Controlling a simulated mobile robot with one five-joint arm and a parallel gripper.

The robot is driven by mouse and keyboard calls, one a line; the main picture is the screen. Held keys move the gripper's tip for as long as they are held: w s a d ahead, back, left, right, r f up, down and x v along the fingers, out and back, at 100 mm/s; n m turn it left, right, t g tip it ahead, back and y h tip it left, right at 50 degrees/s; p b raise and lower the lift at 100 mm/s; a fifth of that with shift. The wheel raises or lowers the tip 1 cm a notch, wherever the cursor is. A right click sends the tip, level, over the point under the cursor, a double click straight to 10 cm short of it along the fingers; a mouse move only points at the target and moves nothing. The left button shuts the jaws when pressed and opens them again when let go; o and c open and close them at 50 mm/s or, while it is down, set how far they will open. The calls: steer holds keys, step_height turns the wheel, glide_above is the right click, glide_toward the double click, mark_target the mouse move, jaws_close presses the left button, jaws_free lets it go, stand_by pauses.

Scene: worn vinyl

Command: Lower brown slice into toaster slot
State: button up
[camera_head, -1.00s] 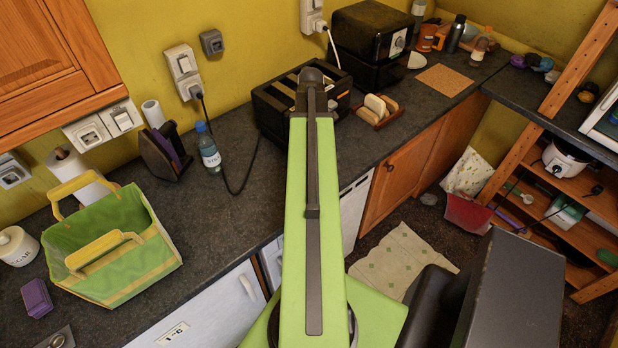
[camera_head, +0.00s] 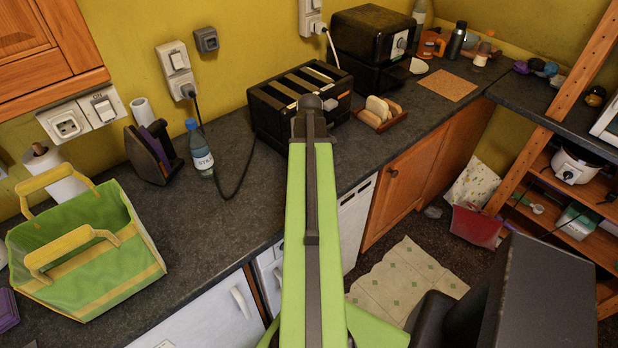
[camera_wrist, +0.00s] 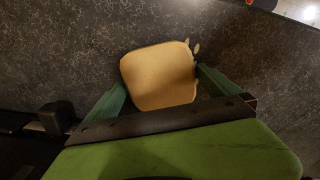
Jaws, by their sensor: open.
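A black toaster (camera_head: 272,118) with several long slots in its top stands on the counter against the yellow wall in the head view. The end of my arm covers part of its front. My gripper (camera_wrist: 160,80) shows in the wrist view with two teal fingers spread apart. A tan-brown bread slice (camera_wrist: 158,72) lies between and just beyond the fingers, seen face-on against dark speckled counter. I cannot tell whether a finger touches it. The gripper and this slice are hidden behind my arm in the head view.
A wooden rack (camera_head: 384,123) with pale slices stands right of the toaster. A black oven (camera_head: 366,45) is behind it, with a cork mat (camera_head: 447,85) to its right. A water bottle (camera_head: 199,150) and a green bag (camera_head: 90,255) stand left; a cord loops between bottle and toaster.

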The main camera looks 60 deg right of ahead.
steer(key=shift+r, duration=0.1)
steer(key=shift+c, duration=0.3)
steer(key=c, duration=1.1)
steer(key=shift+r+p, duration=0.6)
steer(key=shift+c, duration=0.2)
step_height(320, 180, up, 4)
steer(key=p, duration=0.4)
steer(key=s+d+r+p, duration=0.2)
steer(key=s+r+p, duration=0.4)
steer(key=s, duration=0.5)
steer(key=f+b, duration=0.8)
steer(key=shift+s, duration=0.2)
step_height(320, 180, up, 11)
steer(key=p, duration=1)
steer(key=shift+f+p, duration=0.2)
steer(key=shift+p, duration=0.1)
